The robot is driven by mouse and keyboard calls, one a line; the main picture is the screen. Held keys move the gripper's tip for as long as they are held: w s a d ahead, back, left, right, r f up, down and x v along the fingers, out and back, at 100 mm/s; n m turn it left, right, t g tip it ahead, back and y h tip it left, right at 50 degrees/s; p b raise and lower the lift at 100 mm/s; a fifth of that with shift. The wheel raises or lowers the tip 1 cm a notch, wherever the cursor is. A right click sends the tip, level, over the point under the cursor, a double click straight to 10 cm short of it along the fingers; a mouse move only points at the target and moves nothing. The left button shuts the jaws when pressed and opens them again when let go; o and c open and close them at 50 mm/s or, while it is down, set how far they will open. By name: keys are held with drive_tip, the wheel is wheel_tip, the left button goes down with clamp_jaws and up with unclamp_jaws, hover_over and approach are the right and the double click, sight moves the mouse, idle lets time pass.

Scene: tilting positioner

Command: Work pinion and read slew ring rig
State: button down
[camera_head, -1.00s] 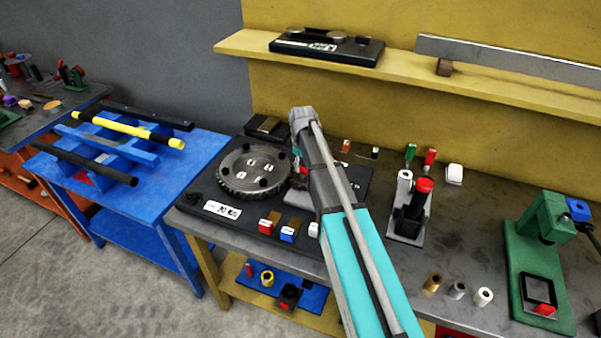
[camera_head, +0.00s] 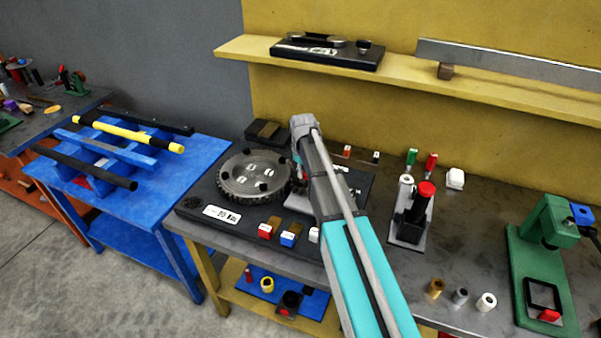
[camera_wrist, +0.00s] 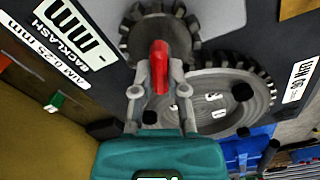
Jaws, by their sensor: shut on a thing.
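The slew ring (camera_head: 254,178) is a toothed grey ring with black knobs and small white number tags, lying on a black base plate (camera_head: 195,205). It also shows in the wrist view (camera_wrist: 228,98), meshing beside the smaller toothed pinion (camera_wrist: 183,34). My gripper (camera_wrist: 160,85) is shut on a red handle (camera_wrist: 159,58) over the pinion. In the head view my arm hides the gripper's fingertips and most of the pinion. A label reading "BACKLASH" (camera_wrist: 75,35) and "AIM 0.25 mm" lies on the plate in the wrist view.
Red, blue and white tagged blocks (camera_head: 288,238) stand at the plate's front edge. A stand with a red-capped black cylinder (camera_head: 424,200) is right of my arm, and a green press (camera_head: 535,245) is farther right. A yellow shelf (camera_head: 400,75) runs above the bench.

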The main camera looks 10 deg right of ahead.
idle(0.3)
drive_tip(key=shift+n, duration=2.2)
drive_tip(key=c, duration=0.7)
unclamp_jaws()
drive_tip(key=shift+d, duration=0.1)
drive_tip(key=shift+o, duration=0.2)
